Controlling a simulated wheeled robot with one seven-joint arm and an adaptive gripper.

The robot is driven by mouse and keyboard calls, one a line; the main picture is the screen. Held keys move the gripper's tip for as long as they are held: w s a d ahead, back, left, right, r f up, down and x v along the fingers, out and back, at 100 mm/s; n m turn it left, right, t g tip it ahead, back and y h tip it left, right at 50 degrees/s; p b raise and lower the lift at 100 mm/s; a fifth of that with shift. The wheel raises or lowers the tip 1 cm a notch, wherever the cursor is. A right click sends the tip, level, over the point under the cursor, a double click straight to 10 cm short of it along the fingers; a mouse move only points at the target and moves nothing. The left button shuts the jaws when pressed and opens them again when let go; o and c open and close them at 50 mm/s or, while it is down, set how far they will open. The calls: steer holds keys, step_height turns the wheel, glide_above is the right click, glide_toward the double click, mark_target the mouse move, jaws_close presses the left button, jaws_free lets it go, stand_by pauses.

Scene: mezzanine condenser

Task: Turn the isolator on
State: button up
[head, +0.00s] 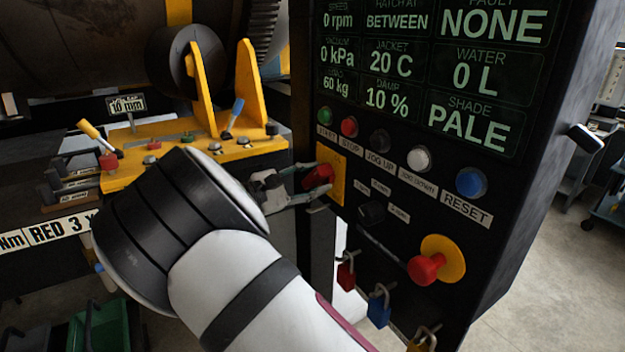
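The isolator is a red rotary handle (318,178) on a yellow plate (336,160), on the left part of the black control panel. The handle looks tilted. My gripper (312,188) reaches in from the left, with its fingers spread apart, one above and one below the red handle. The handle sits between the fingertips. I cannot make out firm contact on either side. The plate's lettering is too small to read, and my gripper hides part of the handle's left side.
Above are the green START, red STOP, JOG and blue RESET (471,182) buttons. Below are a black selector (372,213), a red mushroom button (427,268) and hanging red, blue (379,306) and yellow padlocks. A yellow bracket (200,155) with levers stands left of the panel.

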steer(key=shift+s+a, duration=0.1)
steer(key=v, duration=1.1)
steer(key=shift+s+a, duration=0.25)
steer(key=shift+a, duration=0.05)
steer(key=shift+a, duration=0.1)
